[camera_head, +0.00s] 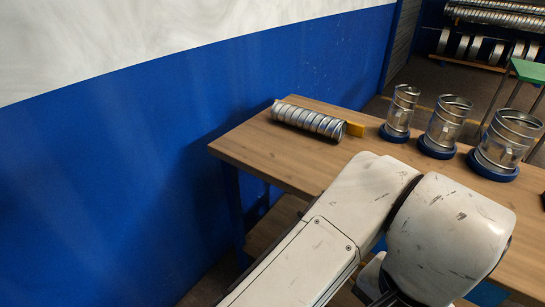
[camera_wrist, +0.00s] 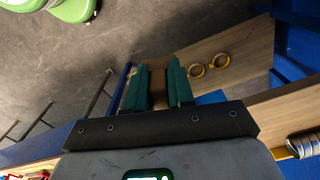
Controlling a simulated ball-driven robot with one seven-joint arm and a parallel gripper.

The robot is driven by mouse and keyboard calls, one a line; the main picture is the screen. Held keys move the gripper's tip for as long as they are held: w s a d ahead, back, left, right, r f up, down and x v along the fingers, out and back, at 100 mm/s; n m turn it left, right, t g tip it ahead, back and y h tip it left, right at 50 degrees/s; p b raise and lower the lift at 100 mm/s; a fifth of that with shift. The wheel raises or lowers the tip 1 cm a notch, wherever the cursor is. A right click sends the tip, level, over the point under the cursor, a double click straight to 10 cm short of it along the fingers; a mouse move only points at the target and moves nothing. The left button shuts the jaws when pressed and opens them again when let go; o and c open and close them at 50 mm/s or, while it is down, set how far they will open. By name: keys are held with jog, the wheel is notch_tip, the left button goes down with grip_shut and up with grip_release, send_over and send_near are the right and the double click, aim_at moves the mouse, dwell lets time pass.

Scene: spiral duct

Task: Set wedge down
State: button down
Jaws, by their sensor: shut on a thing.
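My gripper (camera_wrist: 159,74) shows in the wrist view with its two green fingers a small gap apart. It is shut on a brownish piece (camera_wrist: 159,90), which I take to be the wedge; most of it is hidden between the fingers. The fingers appear over the floor and a lower wooden board, apart from the tabletop. A yellow block (camera_head: 355,129) lies on the table at the right end of a silver spiral duct (camera_head: 308,121). In the head view my gripper is hidden.
The wooden table (camera_head: 255,149) stands against a blue and white wall. Several metal duct pieces on blue bases (camera_head: 437,148) line its far right side. Two yellow rings (camera_wrist: 209,65) lie on a lower board. The table's left corner is clear.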

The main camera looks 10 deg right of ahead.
jog(key=w+d+f+n, duration=0.2)
jog(key=w+f+n, duration=0.6)
jog(key=w+f, duration=0.4)
notch_tip(320, 180, down, 16)
jog(key=n, duration=0.4)
jog(key=shift+w, duration=0.15)
jog(key=shift+a, duration=0.15)
